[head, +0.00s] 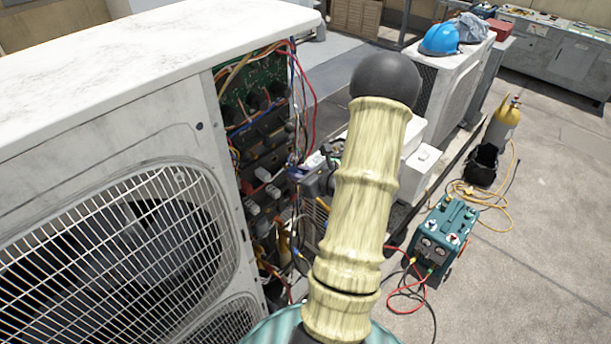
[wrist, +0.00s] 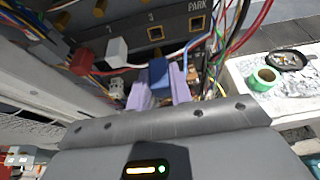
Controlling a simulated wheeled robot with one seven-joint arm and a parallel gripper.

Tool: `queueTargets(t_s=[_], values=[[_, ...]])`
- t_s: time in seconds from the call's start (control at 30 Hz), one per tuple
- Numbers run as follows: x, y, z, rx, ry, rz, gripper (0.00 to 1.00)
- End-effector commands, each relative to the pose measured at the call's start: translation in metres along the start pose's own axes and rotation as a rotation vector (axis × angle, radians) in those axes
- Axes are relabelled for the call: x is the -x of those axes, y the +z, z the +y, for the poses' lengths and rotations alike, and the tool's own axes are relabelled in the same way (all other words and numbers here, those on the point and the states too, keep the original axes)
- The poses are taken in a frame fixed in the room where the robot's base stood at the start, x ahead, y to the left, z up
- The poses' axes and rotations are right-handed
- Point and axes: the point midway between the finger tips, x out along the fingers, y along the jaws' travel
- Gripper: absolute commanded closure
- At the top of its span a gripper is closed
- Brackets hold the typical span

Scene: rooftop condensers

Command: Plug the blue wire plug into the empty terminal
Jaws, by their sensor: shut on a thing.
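In the wrist view, my gripper (wrist: 160,92) is shut on the blue plug (wrist: 158,72), with a lavender finger on each side of it. The dark terminal block (wrist: 130,38) is just beyond the plug. A square open socket (wrist: 155,33) sits under the mark "3", and another open socket (wrist: 197,23) sits under "PARK". The plug is below these sockets in the picture and looks apart from them. A white plug (wrist: 117,51) and a red plug (wrist: 81,62) sit to the left. In the head view, my arm hides much of the gripper area.
The open condenser (head: 110,150) shows crowded wiring (head: 262,120). Loose wires (wrist: 218,50) hang right of the plug. A white surface with a green tape roll (wrist: 264,78) lies right. A teal machine (head: 443,235) and yellow cylinder (head: 503,122) stand on the roof floor.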

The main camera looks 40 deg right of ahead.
Motion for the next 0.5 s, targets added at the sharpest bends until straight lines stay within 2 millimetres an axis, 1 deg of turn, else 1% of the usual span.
queueTargets(t_s=[0.1, 0.3, 0.5], values=[[-0.009, 0.005, 0.0, 0.001, 0.0, -0.001, 1.0], [-0.021, 0.01, 0.0, 0.0, -0.001, 0.0, 1.0], [-0.025, 0.011, -0.001, 0.0, -0.002, -0.001, 1.0]])
